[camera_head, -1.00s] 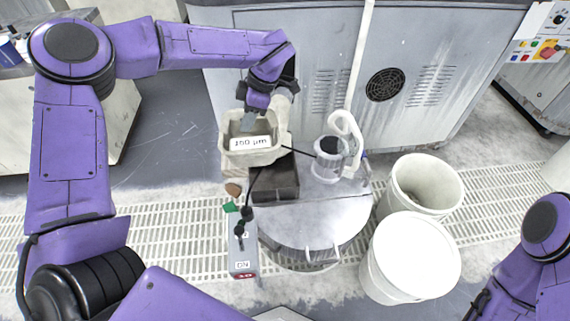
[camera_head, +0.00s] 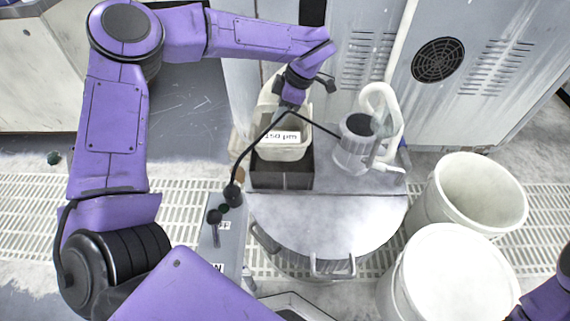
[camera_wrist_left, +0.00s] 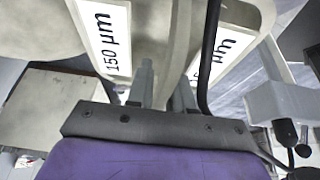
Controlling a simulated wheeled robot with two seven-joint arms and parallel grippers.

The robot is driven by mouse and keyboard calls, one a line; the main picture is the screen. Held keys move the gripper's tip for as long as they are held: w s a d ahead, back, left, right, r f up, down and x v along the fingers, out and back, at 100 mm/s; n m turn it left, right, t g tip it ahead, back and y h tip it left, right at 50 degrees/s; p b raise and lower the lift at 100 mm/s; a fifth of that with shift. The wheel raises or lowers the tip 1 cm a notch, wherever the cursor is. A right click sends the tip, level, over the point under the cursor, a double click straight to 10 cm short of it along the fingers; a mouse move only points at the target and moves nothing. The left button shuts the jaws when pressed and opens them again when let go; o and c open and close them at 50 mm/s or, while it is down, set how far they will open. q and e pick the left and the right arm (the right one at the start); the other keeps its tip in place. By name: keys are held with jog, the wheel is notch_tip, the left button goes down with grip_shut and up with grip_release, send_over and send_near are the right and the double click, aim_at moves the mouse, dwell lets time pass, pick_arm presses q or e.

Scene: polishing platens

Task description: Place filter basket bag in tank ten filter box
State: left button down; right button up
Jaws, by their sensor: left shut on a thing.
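A cream filter basket bag (camera_head: 294,153) with a 150 µm label hangs from my left gripper (camera_head: 290,101) above the round metal tank lid (camera_head: 335,222). The left wrist view shows the fingers (camera_wrist_left: 165,92) shut on the basket's wall (camera_wrist_left: 158,25), with labelled faces on both sides. The dark square filter box (camera_head: 283,180) stands on the lid's back left. The basket overlaps the box's back part in the head view; I cannot tell whether its bottom is inside.
A clear cylinder with a white hose (camera_head: 356,150) stands right of the box. A black cable crosses in front of the basket. A grey control box (camera_head: 222,240) is at the left of the lid. Two white buckets (camera_head: 480,190) (camera_head: 435,270) stand right. A grey cabinet (camera_head: 440,100) is behind.

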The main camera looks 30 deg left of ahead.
pick_arm(q)
notch_tip(320, 180, down, 10)
jog(key=b, duration=0.4)
jog(key=shift+f, duration=0.1)
jog(key=c, duration=1)
grip_release()
jog(key=shift+r, duration=0.2)
jog(key=p+v, duration=0.4)
jog(key=v, duration=0.8)
